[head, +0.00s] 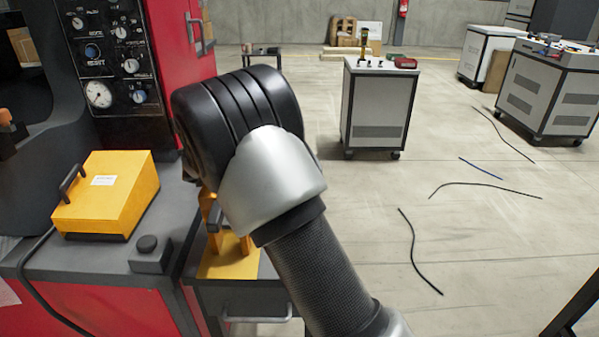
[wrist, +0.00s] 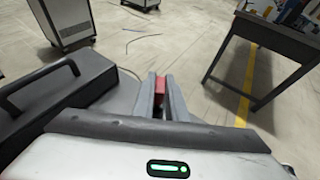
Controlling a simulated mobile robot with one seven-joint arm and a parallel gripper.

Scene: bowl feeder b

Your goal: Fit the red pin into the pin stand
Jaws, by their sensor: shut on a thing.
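In the wrist view my gripper (wrist: 161,100) is shut on the red pin (wrist: 160,84). Only a short red part of the pin shows between the two grey fingers; the rest is hidden. In the head view my arm covers the gripper and the pin. A yellow-orange piece with a flat base (head: 232,262) and upright parts sits on the dark bench below my arm. It is partly hidden, and I cannot tell whether it is the pin stand. No pin stand is clearly seen in the wrist view.
A yellow box (head: 108,193) with a black handle stands on the red machine's ledge at left, beside a dark knob block (head: 149,252). A gauge panel (head: 112,55) rises behind. A grey cabinet (head: 378,108) stands farther back. Loose cables (head: 415,250) lie on otherwise open floor.

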